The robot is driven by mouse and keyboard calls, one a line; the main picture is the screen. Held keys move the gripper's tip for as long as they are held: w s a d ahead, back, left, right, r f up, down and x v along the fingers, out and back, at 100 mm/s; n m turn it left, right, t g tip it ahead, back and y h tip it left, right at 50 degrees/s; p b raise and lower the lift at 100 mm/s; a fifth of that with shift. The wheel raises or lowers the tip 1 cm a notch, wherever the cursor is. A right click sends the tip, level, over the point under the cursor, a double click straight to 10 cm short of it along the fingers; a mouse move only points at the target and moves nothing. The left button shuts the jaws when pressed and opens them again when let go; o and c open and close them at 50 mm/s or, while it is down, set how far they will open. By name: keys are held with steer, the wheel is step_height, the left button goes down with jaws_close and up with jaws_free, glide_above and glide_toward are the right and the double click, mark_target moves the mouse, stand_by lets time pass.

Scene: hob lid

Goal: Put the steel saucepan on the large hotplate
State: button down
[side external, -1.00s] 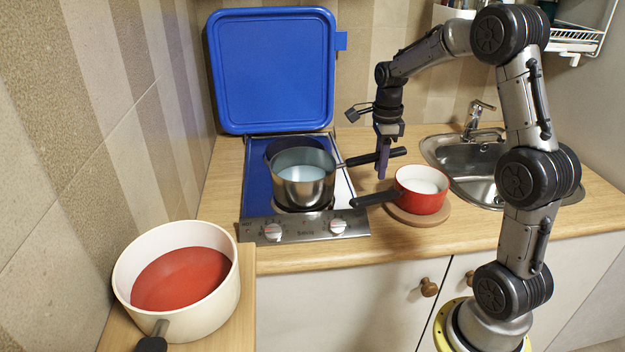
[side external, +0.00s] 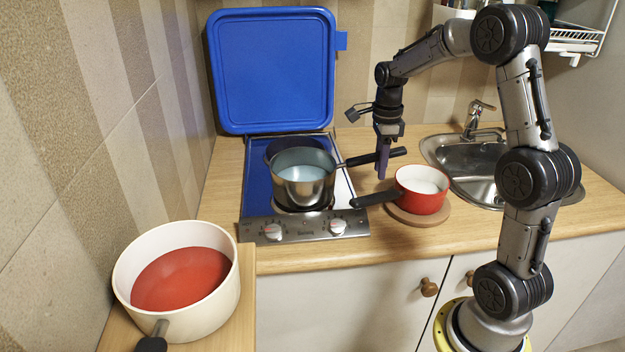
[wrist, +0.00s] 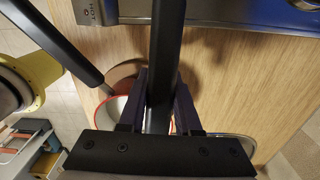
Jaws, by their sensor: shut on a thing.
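The steel saucepan (side external: 303,187) is at the front hotplate of the hob in the side view, upright, with its black handle pointing right. I cannot tell whether its base touches the hotplate beneath it. My gripper (side external: 383,164) is shut on that handle, pointing down; the handle also runs between the fingers in the wrist view (wrist: 165,60). A dark round hotplate (side external: 287,149) shows partly behind the pan. The front hotplate is mostly hidden under the pan.
A red saucepan (side external: 420,196) stands on a round wooden board (side external: 407,217), its handle pointing left towards the hob. The blue lid (side external: 272,70) stands open behind the hob. A cream pan (side external: 222,312) stands front left. The sink (side external: 460,180) is right.

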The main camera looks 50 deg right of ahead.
stand_by(0.4)
steer(key=shift+r, duration=1.65)
steer(key=shift+t+y, duration=0.4)
steer(key=shift+t, duration=0.2)
steer(key=shift+s+d+r, duration=0.15)
steer(key=shift+d+r, duration=0.05)
steer(key=shift+r, duration=0.8)
steer(key=shift+s+d+r, duration=0.15)
steer(key=shift+r, duration=0.8)
steer(key=shift+w+d+r, duration=0.1)
steer(key=shift+w+d, duration=0.05)
steer(key=shift+w, duration=0.15)
steer(key=w+d+m, duration=0.5)
steer(key=w+d, duration=0.2)
steer(key=w, duration=0.5)
step_height(320, 180, down, 7)
steer(key=shift+s+a+r, duration=0.15)
steer(key=shift+a, duration=0.15)
